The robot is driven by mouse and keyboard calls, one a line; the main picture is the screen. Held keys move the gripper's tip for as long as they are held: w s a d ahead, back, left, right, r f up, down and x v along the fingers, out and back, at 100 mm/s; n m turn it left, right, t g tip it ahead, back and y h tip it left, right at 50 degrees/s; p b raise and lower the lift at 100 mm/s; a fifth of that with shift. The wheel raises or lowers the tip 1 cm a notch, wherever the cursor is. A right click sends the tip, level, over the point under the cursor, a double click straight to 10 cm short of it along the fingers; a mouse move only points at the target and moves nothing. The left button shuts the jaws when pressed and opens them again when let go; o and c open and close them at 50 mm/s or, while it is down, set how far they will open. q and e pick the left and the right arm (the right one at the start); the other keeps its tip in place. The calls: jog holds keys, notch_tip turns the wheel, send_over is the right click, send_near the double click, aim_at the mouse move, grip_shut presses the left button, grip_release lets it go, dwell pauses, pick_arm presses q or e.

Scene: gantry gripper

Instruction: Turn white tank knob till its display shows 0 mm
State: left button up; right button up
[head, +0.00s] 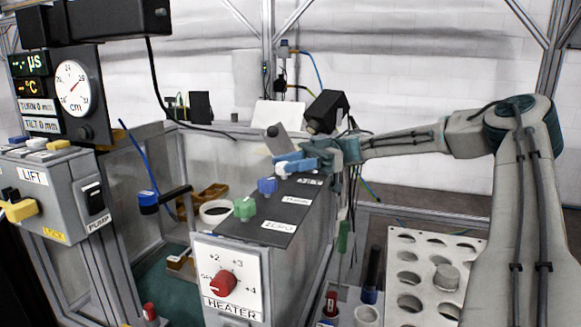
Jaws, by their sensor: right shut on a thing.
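My right arm comes in from the right, and its gripper (290,162) is at the far end of the dark strip on top of the tank. It is shut at the white knob (282,171), which the blue fingers mostly cover. How the knob is turned cannot be seen. A blue knob (267,186) and a green knob (245,209) stand nearer on the same strip, apart from the gripper. The readout panel (40,106) at upper left has small lines that seem to read "TURN 0 mm" and "TILT 0 mm". My left gripper is not in view.
The heater box (228,278) with a red knob (223,285) is in front. The lift and pump box (50,195) is at left. A perforated rack (420,270) stands at right below my arm. A dark camera-like block (327,110) is close behind the gripper.

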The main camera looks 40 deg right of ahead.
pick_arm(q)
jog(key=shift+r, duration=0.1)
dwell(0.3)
pick_arm(e)
jog(key=o, duration=1)
jog(key=shift+d, duration=0.1)
jog(key=shift+d, duration=0.2)
pick_arm(q)
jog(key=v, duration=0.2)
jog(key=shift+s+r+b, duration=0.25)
jog(key=shift+b, duration=0.1)
pick_arm(e)
jog(key=v, duration=1)
jog(key=shift+d, duration=0.15)
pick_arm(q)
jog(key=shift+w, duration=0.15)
